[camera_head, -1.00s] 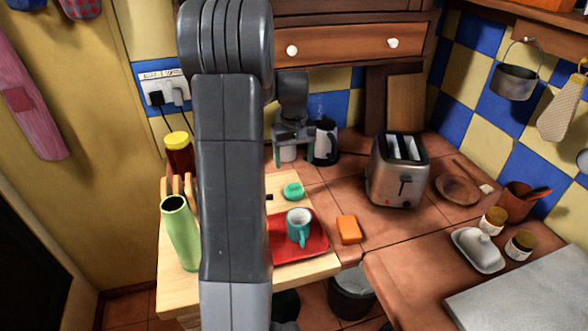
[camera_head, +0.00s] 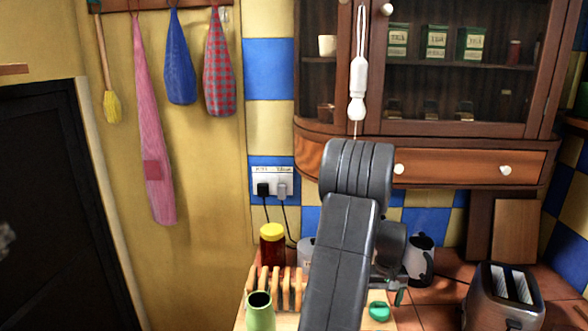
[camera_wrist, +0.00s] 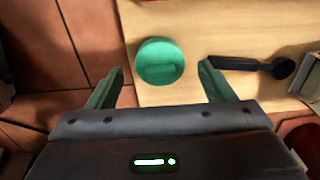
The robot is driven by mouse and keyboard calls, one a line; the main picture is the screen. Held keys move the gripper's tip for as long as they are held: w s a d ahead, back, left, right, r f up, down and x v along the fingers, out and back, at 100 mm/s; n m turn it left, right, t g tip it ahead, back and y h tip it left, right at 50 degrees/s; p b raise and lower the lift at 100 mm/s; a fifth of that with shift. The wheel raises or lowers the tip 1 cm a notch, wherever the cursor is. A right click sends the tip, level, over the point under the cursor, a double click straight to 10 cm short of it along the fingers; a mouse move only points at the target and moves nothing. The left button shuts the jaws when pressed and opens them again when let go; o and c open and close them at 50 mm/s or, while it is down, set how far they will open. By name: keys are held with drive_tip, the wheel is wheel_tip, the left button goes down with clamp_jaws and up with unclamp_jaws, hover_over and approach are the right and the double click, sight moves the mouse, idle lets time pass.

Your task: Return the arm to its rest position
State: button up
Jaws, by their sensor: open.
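My arm (camera_head: 340,262) rises from the bottom of the head view and bends at a grey joint, with its end partly hidden behind it. My gripper (camera_wrist: 160,70) has its two green fingers spread apart and holds nothing. In the wrist view, a round green object (camera_wrist: 160,60) shows between the fingertips, on a light wooden board (camera_wrist: 215,25). The picture does not settle the height of the fingers above it. The green object also shows in the head view (camera_head: 378,311), just right of my arm.
A green vase (camera_head: 260,314), a wooden rack (camera_head: 275,284) and a yellow-lidded jar (camera_head: 272,245) stand left of my arm. A kettle (camera_head: 420,262) and a toaster (camera_head: 505,297) are at right. A dark spoon-like utensil (camera_wrist: 250,65) lies on the board.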

wheel_tip(320, 180, down, 4)
drive_tip(key=shift+r, duration=2.45)
